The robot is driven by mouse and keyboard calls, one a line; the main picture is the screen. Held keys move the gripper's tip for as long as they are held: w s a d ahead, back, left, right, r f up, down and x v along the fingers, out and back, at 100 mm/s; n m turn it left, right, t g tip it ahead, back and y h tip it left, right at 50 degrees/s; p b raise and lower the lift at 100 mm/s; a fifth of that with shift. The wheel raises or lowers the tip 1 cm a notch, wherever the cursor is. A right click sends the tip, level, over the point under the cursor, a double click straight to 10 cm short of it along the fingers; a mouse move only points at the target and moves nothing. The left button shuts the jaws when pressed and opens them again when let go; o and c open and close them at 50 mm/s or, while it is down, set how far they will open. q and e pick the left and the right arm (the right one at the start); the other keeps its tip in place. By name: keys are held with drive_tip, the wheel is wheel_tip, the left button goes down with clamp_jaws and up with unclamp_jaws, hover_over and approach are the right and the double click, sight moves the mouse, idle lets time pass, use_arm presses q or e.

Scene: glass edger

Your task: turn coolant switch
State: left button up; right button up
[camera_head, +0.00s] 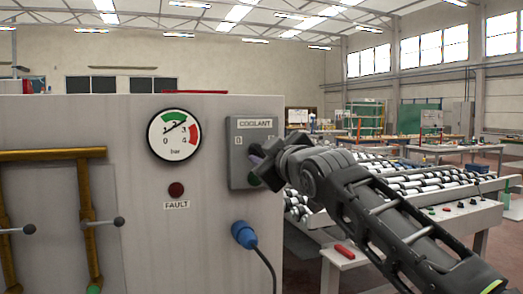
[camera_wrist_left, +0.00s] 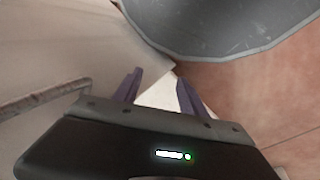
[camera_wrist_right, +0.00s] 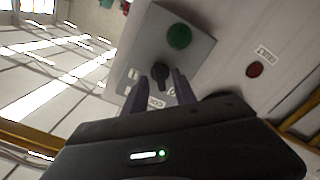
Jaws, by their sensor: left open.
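The coolant switch box (camera_head: 240,123) is a grey box labelled COOLANT on the machine's front panel. It also shows in the right wrist view (camera_wrist_right: 200,62), with a black switch knob (camera_wrist_right: 161,72) and a green round part (camera_wrist_right: 179,37). My right gripper (camera_head: 256,156) is at the box and hides the knob in the head view. In the right wrist view its purple fingertips (camera_wrist_right: 160,80) lie on either side of the knob; whether they touch it is unclear. My left gripper (camera_wrist_left: 158,84) is open and empty, seen only in its own wrist view.
The panel carries a pressure gauge (camera_head: 174,135), a red fault lamp (camera_head: 176,190) and a blue plug (camera_head: 244,235) with a cable below the box. Brass pipes (camera_head: 85,190) with levers stand at left. A roller table (camera_head: 400,175) lies behind my right arm.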

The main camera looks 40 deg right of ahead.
drive_tip(key=shift+x, duration=0.9)
drive_tip(key=shift+c, duration=0.5)
clamp_jaws()
